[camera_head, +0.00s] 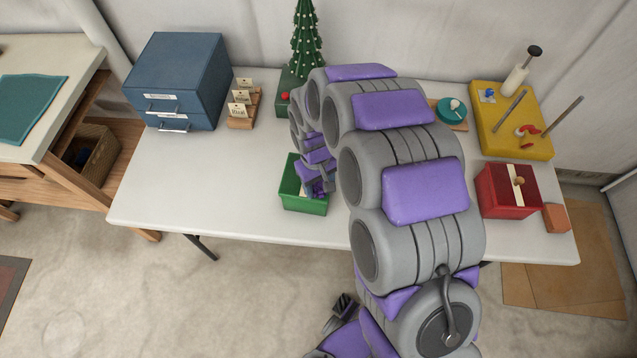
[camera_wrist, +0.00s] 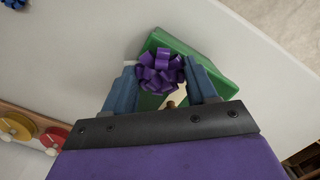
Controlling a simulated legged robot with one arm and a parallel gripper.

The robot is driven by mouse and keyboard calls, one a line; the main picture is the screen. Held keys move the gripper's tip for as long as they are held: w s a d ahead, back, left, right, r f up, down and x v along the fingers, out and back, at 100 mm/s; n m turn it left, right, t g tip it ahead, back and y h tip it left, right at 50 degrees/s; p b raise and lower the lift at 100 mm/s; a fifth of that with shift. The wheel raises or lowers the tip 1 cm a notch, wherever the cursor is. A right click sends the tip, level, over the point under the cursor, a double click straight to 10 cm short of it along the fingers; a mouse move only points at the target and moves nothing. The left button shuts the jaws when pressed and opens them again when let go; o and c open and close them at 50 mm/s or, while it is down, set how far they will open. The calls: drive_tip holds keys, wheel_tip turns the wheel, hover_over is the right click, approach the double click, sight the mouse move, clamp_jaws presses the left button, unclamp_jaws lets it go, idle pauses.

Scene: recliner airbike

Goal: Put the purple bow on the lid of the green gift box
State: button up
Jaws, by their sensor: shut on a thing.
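The purple bow (camera_wrist: 160,68) is between the two blue fingers of my gripper (camera_wrist: 162,84) in the wrist view. My gripper is shut on it. The green gift box (camera_wrist: 210,62) lies right behind the bow in that view, with a pale band and a small knob (camera_wrist: 171,104) partly showing on its lid. I cannot tell whether the bow touches the lid. In the head view the green gift box (camera_head: 302,205) stands near the table's front edge. My gripper (camera_head: 320,188) is over its right part there, and my arm hides much of the lid.
The white table (camera_head: 200,180) is clear at left front. A blue drawer cabinet (camera_head: 178,82), a card rack (camera_head: 243,108) and a small tree (camera_head: 306,45) stand behind. At right are a red box (camera_head: 505,195), an orange block (camera_head: 556,218) and a yellow tray (camera_head: 535,143).

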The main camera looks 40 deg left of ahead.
drive_tip(key=o, duration=1)
drive_tip(key=shift+f, duration=0.1)
drive_tip(key=r+p, duration=0.1)
drive_tip(key=r, duration=0.3)
drive_tip(key=a+r, duration=0.1)
drive_tip(key=r, duration=0.3)
drive_tip(key=r+p, duration=0.1)
drive_tip(key=r, duration=0.3)
drive_tip(key=shift+w+a+p, duration=0.15)
drive_tip(key=shift+w+p, duration=0.15)
